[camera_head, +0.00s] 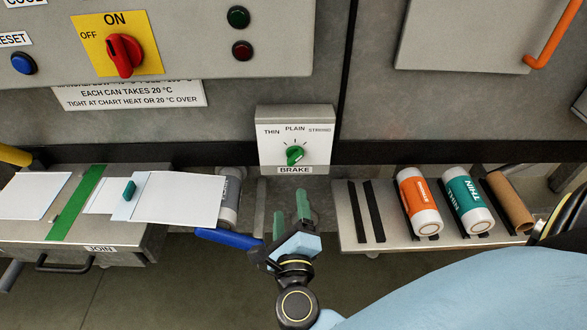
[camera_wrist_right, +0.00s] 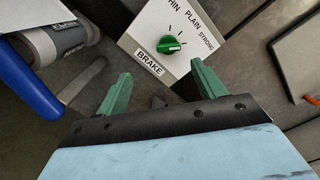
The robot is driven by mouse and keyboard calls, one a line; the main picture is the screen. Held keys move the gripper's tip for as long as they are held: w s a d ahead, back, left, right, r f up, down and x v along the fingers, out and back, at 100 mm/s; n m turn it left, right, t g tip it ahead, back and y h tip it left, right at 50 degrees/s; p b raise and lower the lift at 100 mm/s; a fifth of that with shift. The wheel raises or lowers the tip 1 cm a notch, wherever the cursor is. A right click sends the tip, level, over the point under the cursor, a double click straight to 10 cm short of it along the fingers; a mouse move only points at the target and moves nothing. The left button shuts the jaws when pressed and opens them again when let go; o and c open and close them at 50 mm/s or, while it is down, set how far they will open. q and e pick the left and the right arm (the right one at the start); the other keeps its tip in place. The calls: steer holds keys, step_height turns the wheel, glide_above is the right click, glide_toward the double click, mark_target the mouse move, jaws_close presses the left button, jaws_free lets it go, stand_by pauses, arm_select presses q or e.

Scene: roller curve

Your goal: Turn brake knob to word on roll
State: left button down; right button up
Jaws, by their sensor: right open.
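The green brake knob (camera_head: 295,154) sits on a white BRAKE panel (camera_head: 321,152) marked THIN, PLAIN and STRONG. In the right wrist view the knob (camera_wrist_right: 168,45) has a light ridge that seems to point toward STRONG. A roll with a grey label (camera_head: 229,199) lies left of the panel, partly under white sheet; its word is hard to read, though it looks like PLAIN in the wrist view (camera_wrist_right: 66,38). My right gripper (camera_head: 290,205) is open and empty, below the knob and apart from it, its green fingers pointing toward the panel. My left gripper is not in view.
A blue handle (camera_head: 226,237) is just left of my right gripper. A shelf (camera_head: 352,233) at right holds orange and teal rolls (camera_head: 418,202) and a brown tube. The JOIN table (camera_head: 30,224) is at left, below a red ON/OFF switch (camera_head: 124,54).

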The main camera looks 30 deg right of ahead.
mark_target(293, 160)
steer(key=w+d, duration=0.2)
steer(key=w, duration=0.1)
steer(key=w+d+m, duration=0.1)
steer(key=w+d, duration=0.1)
steer(key=w, duration=0.1)
steer(key=w+d+r+m, duration=0.1)
steer(key=w+d, duration=0.2)
steer(key=w, duration=0.1)
steer(key=shift+r+g+h, duration=0.1)
steer(key=shift+g+h, duration=0.2)
steer(key=shift+w+d, duration=0.4)
steer(key=shift+w, duration=0.1)
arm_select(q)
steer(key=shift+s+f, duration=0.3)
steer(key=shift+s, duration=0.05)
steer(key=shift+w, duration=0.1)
arm_select(e)
steer(key=shift+c, duration=0.4)
